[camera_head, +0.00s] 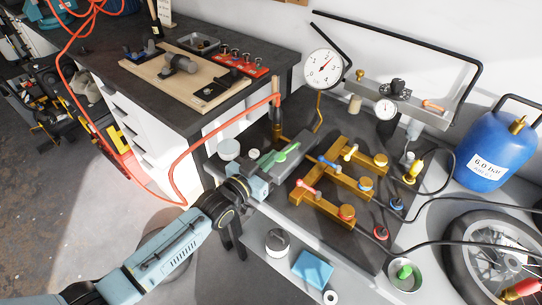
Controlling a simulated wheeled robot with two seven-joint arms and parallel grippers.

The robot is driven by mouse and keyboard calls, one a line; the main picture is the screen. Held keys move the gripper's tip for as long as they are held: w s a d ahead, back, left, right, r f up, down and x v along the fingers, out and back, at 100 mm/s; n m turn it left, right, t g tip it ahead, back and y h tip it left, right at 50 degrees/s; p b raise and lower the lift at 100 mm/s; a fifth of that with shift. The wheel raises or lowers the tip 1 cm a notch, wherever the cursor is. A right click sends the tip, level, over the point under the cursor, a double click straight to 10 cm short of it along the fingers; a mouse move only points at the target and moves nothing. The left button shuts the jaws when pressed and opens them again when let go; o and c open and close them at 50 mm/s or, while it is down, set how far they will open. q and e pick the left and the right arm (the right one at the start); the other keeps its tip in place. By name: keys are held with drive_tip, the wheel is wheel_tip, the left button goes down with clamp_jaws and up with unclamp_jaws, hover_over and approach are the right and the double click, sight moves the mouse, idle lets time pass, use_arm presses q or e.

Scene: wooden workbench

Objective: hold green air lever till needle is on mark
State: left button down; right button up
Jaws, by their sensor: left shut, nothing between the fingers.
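The green lever (287,153) shows at the tip of my left gripper (275,160), at the left end of the bench's brass valve assembly. My left gripper is shut with nothing between its fingers. Its tip is at or very near the lever; I cannot tell if they touch. The gripper hides part of the lever's mount. A large white dial gauge (323,69) stands behind the valves. Its needle and mark are too small to read surely. A smaller gauge (385,110) is to its right. My right gripper is not in view.
The brass manifold (329,208) carries pink, blue and yellow levers right of my gripper. A blue air tank (487,150) and a wheel (481,262) are at the right. A blue block (312,270) lies in front. An orange hose (178,164) loops at the left.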

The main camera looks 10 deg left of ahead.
use_arm(q)
drive_tip(key=r+p+v, duration=0.1)
drive_tip(key=v, duration=0.9)
drive_tip(key=shift+r, duration=0.4)
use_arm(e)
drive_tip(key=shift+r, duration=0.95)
